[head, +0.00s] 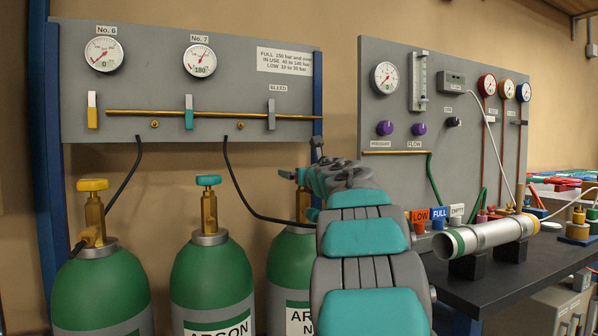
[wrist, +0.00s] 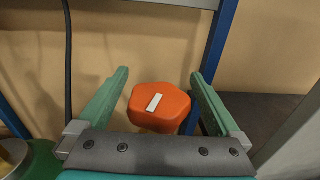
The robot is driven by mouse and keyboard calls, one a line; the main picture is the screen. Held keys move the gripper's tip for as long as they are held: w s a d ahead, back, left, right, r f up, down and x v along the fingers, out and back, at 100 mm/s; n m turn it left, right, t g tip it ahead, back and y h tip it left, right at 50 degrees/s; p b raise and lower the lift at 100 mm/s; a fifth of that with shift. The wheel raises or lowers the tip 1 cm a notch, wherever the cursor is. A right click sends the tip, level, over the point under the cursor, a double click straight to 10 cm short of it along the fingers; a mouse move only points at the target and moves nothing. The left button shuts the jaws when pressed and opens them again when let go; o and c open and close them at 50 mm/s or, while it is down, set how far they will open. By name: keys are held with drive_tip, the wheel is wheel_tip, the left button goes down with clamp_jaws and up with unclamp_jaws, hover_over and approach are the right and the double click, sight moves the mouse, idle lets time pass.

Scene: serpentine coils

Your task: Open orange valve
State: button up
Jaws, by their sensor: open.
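The orange valve (wrist: 160,106) is a rounded, many-sided knob with a white mark on top. It shows in the middle of the wrist view. My gripper (wrist: 159,75) is open, with one green finger on each side of the knob. In the head view my gripper (head: 300,194) is at the third green cylinder's brass stem (head: 303,205), and my arm hides the orange knob there.
Two other green cylinders stand to the left, with a yellow valve (head: 92,184) and a teal valve (head: 208,181). A grey gauge panel (head: 240,75) is behind them on blue posts. Black hoses (head: 245,196) hang from it. A dark bench (head: 490,285) with a metal tube (head: 485,236) stands right.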

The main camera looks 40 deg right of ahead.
drive_tip(key=c, duration=1.3)
drive_tip(key=shift+c, duration=0.2)
drive_tip(key=shift+n+y, duration=0.4)
drive_tip(key=shift+y, duration=0.2)
drive_tip(key=n+y, duration=0.1)
drive_tip(key=y, duration=0.1)
drive_tip(key=shift+w+a+n+t+y+b, duration=0.1)
drive_tip(key=shift+n+t+y+b, duration=0.3)
drive_tip(key=n+y, duration=0.1)
drive_tip(key=y, duration=0.1)
drive_tip(key=a+n+y, duration=0.1)
drive_tip(key=n+y, duration=0.1)
drive_tip(key=y, duration=0.1)
drive_tip(key=shift+r+n+y+p, duration=0.1)
drive_tip(key=shift+n+y+p, duration=0.2)
drive_tip(key=shift+p, duration=0.1)
drive_tip(key=n+g+y+p, duration=0.1)
drive_tip(key=y, duration=0.1)
drive_tip(key=n+g+y+p, duration=0.1)
drive_tip(key=n+y+p, duration=0.1)
drive_tip(key=shift+a+r, duration=0.1)
drive_tip(key=shift+a, duration=0.3)
drive_tip(key=shift+s+a+f+n+g+y+p, duration=0.15)
drive_tip(key=shift+n+g+y+p, duration=0.2)
drive_tip(key=shift+y+p, duration=0.35)
drive_tip(key=shift+s+a+f+n+g+y+p, duration=0.1)
drive_tip(key=shift+n+g+y+p, duration=0.25)
drive_tip(key=shift+y+p, duration=0.35)
